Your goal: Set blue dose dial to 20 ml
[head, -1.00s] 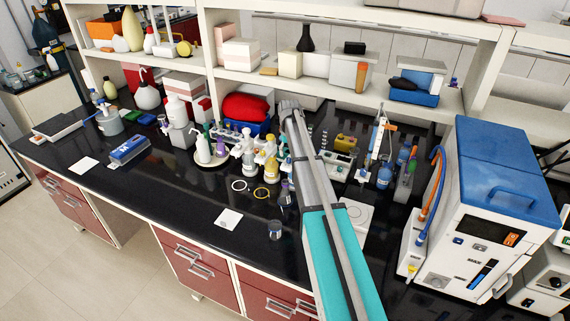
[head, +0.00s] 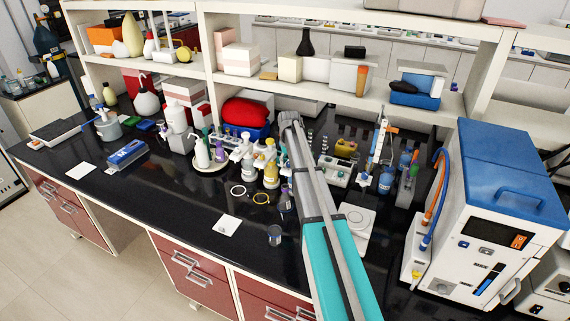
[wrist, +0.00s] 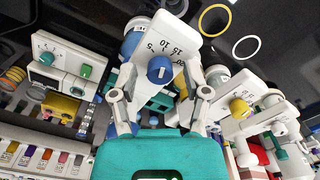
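The blue dose dial (wrist: 160,69) sits on the white dispenser head (wrist: 165,42) in the upper middle of the wrist view. Printed numbers 5, 10, 15 and 20 curve around it. The dial's exact setting is too small to read. My gripper (wrist: 160,72) is open, one finger on each side of the dispenser head, with the dial between them. I see no clear contact between the fingers and the dial. In the head view my arm hides the gripper and this dispenser.
A similar dispenser with a yellow dial (wrist: 239,107) stands close on the right in the wrist view. A white device with a green knob (wrist: 47,58) is on the left. Two rings (wrist: 214,20) lie on the black bench. A shelf (head: 335,85) stands behind.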

